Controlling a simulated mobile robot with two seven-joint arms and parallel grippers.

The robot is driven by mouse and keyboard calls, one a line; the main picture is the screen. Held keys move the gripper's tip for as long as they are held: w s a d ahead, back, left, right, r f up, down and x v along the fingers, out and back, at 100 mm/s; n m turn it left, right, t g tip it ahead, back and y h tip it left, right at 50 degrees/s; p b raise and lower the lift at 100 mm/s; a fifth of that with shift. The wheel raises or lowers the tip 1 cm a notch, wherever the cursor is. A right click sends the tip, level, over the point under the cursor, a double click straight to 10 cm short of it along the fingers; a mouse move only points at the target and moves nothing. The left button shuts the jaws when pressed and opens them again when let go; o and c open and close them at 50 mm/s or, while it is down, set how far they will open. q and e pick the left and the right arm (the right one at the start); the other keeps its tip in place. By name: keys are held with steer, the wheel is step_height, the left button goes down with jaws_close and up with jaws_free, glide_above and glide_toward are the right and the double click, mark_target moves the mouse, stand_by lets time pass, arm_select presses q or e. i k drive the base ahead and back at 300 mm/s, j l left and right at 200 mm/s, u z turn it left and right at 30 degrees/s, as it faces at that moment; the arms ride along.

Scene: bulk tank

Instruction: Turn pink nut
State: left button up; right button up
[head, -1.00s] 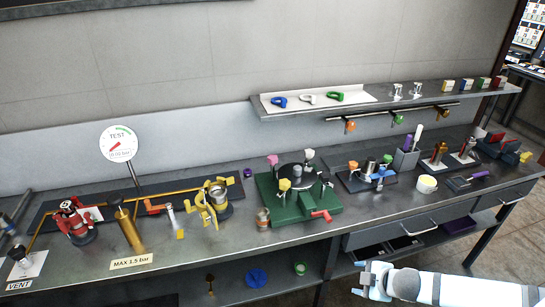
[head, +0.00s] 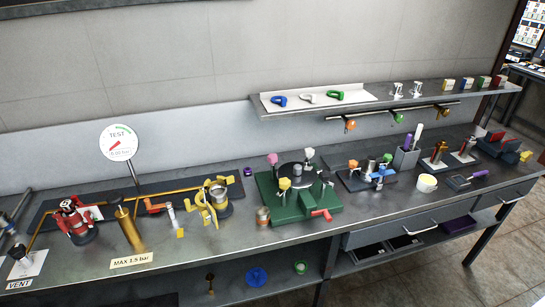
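A pink nut or knob (head: 272,159) stands at the back left corner of a green fixture (head: 300,208) on the bench. A white knob (head: 309,154) and a yellow knob (head: 284,184) stand at other corners of the same fixture. A dark round lid (head: 291,171) lies between them. A red handle (head: 321,213) sticks out at the fixture's front right. Neither of my grippers is in the head view now.
A gauge marked TEST (head: 118,142) stands at the left, near a red valve (head: 75,220) and a brass cylinder (head: 128,228). A small can (head: 263,216) stands beside the fixture. A shelf (head: 380,98) hangs above the bench. Blue-handled parts (head: 378,176) stand right.

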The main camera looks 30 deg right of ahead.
mark_target(271, 158)
steer(key=i+j, duration=0.65)
steer(key=i+z, duration=0.05)
steer(key=i, duration=0.05)
